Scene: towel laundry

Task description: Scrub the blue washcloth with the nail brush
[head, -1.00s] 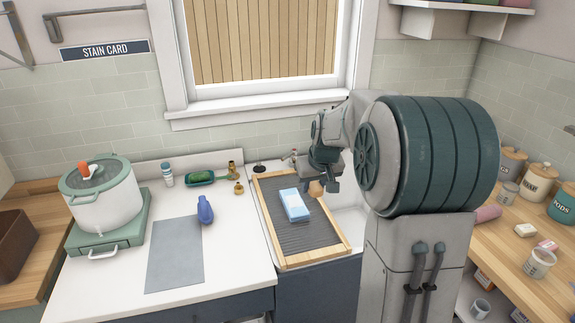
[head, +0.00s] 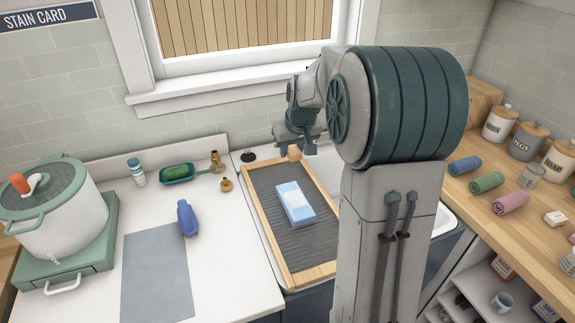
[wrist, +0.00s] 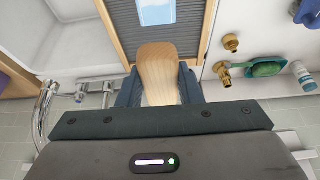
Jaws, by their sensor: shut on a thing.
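The light blue washcloth (head: 294,204) lies folded flat on the ribbed washboard (head: 252,212), with a white patch on top. Its edge also shows at the top of the wrist view (wrist: 157,11). My gripper (head: 296,147) is above the far end of the washboard, apart from the cloth. It is shut on a pale wooden piece, seemingly the nail brush (head: 294,154). In the wrist view the brush (wrist: 157,70) sits between the fingers of my gripper (wrist: 158,88); its bristles are hidden.
Rolled towels (head: 488,182) and jars are on the right counter. A tap (wrist: 45,110) is beside my gripper.

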